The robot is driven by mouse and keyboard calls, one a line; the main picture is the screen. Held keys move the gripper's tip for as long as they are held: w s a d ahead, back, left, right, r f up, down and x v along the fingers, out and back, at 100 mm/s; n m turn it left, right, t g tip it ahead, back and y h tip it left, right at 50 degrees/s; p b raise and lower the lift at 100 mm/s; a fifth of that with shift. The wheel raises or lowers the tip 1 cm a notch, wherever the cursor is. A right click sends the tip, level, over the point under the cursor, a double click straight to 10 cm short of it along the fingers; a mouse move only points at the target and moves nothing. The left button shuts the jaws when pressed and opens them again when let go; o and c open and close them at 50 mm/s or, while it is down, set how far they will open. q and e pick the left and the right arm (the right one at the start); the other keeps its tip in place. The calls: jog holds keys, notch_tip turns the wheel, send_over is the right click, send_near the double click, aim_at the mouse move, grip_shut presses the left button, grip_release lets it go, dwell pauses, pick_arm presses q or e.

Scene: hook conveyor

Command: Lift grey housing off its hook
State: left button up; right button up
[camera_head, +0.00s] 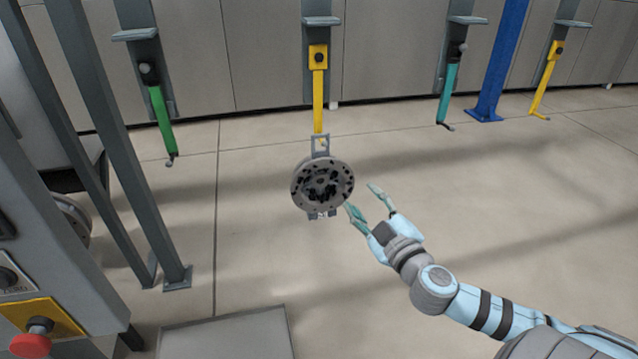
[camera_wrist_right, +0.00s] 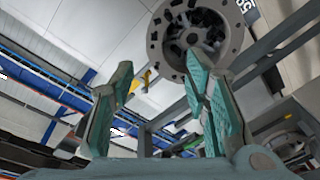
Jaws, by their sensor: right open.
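The grey housing (camera_head: 323,185) is a round, flanged part with dark holes in its face. It hangs from the lower end of a yellow hook (camera_head: 318,95) by a grey bracket (camera_head: 320,146) in the head view. My right gripper (camera_head: 364,200) is open and empty, just right of the housing and slightly below its middle. In the right wrist view the housing (camera_wrist_right: 196,38) shows beyond the fingers, at the upper right; the right gripper (camera_wrist_right: 155,100) has its teal fingers spread. I cannot tell whether a finger touches the rim. My left gripper is not in view.
A green hook (camera_head: 161,120), a teal hook (camera_head: 448,93) and another yellow hook (camera_head: 546,85) hang empty along the line. A grey frame post (camera_head: 120,140) stands at left, near a red button (camera_head: 32,343).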

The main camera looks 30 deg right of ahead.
aim_at(342, 170)
jog(key=x, duration=0.4)
jog(key=p+x, duration=0.1)
jog(key=x, duration=0.6)
jog(key=shift+w+r, duration=0.3)
jog(key=shift+r, duration=0.1)
jog(key=shift+w+d+f, duration=0.15)
jog(key=shift+w, duration=0.15)
grip_shut()
